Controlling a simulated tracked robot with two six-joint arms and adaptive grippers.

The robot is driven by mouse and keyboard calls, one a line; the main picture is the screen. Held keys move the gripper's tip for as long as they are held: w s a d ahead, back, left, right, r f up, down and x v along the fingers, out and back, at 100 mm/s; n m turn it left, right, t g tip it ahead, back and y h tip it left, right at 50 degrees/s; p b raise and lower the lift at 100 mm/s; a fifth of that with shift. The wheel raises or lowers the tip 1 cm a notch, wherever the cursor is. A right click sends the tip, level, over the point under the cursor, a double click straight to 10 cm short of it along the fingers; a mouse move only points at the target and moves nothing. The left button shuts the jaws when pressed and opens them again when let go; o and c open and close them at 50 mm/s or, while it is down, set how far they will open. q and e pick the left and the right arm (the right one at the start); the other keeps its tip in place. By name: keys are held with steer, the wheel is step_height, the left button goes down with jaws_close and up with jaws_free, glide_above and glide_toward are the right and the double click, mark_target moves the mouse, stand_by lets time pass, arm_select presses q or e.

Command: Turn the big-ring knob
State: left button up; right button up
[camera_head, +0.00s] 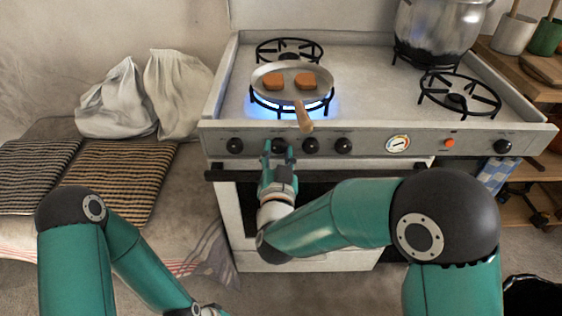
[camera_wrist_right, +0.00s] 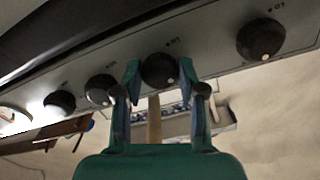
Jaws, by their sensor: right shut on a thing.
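The stove's front panel (camera_head: 375,145) carries a row of black knobs. My right gripper (camera_head: 278,148) is at the second knob from the left and is shut on it. In the right wrist view the fingers stand on either side of this dark knob (camera_wrist_right: 160,70), which has a pale mark on its edge. The knob labels are too small to read, so I cannot tell from them which ring it serves. The front-left burner (camera_head: 291,104) burns with a blue flame under a frying pan (camera_head: 284,71) holding two brown pieces. My left gripper is out of view.
Neighbouring knobs stand close on both sides, at left (camera_head: 235,146) and right (camera_head: 310,146). The pan's wooden handle (camera_head: 304,116) juts over the panel just right of my gripper. A dial (camera_head: 398,144) and a large pot (camera_head: 437,32) are further right. An oven handle bar (camera_head: 228,176) runs below.

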steer(key=m+b, duration=0.9)
steer(key=b, duration=0.2)
steer(key=shift+f+b, duration=0.2)
steer(key=shift+b, duration=0.1)
steer(key=shift+d+r+m+b, duration=0.1)
steer(key=shift+r+m+b, duration=0.1)
steer(key=shift+m+b, duration=1)
steer(key=o, duration=1.1)
steer(key=shift+w, duration=0.1)
steer(key=shift+o, duration=0.2)
steer(key=s, duration=1.2)
